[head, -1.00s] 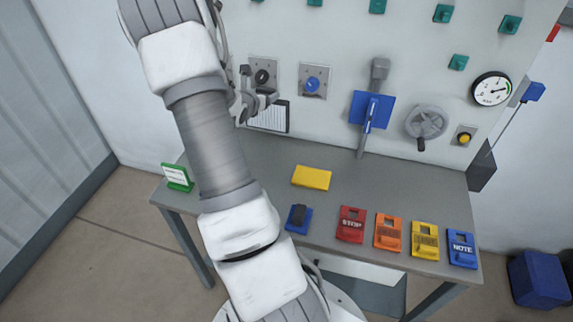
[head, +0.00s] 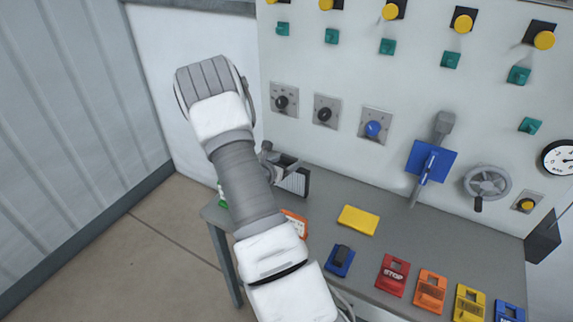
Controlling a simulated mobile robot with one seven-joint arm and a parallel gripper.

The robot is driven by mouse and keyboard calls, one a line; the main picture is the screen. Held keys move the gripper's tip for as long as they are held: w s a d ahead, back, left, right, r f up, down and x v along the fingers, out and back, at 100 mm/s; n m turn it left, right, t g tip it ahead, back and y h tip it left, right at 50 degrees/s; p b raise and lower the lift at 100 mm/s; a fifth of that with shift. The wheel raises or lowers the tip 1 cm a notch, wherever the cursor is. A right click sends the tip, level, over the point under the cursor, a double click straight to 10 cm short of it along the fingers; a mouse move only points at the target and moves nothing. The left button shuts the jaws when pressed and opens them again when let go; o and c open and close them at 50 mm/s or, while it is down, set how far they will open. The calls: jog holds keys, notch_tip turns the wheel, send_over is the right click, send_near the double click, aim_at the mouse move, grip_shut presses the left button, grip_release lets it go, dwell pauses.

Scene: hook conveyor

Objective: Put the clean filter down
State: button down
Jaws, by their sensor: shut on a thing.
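The filter (head: 296,182), a pale panel with a dark frame, is at the back left of the grey table (head: 345,198), in front of the panel wall. My gripper (head: 283,164) is shut on its upper left part. My arm hides part of the gripper and the filter's left side. I cannot tell whether the filter's lower edge touches the table.
A yellow block (head: 358,220) and a blue holder (head: 340,261) lie right of my arm. An orange item (head: 296,222) is partly hidden by the arm. Red (head: 392,275), orange (head: 430,291) and yellow (head: 469,303) tags line the front edge. Bare table lies behind the yellow block.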

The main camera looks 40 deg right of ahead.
jog(key=shift+f, duration=0.65)
jog(key=shift+f, duration=0.15)
grip_release()
